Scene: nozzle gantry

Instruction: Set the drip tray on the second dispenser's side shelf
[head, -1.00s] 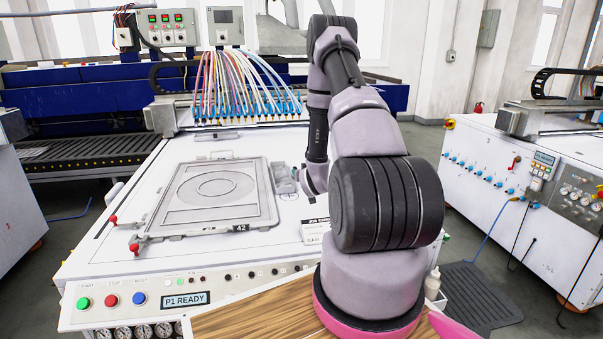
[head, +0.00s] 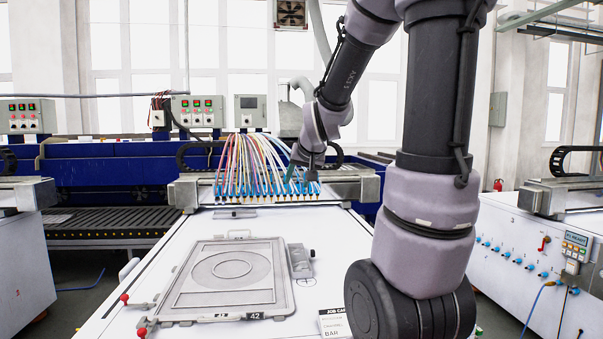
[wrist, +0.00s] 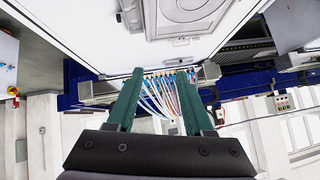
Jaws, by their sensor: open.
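My gripper (head: 308,168) is raised in front of the nozzle gantry in the head view, at the far end of the white machine. In the wrist view its two green fingers (wrist: 157,80) stand wide apart with nothing between them. I cannot tell for sure which thing is the drip tray. A small grey metal piece (head: 300,262) lies on the white top beside the framed panel, and a thin flat metal piece (head: 235,213) lies in front of the nozzles. I cannot make out the second dispenser's side shelf.
The framed panel (head: 225,278) lies on the white machine top (head: 330,235). The gantry's nozzles and coloured hoses (head: 262,170) stand behind it. A job card (head: 334,322) lies near my arm. Another white machine (head: 515,245) stands at the right, with floor between.

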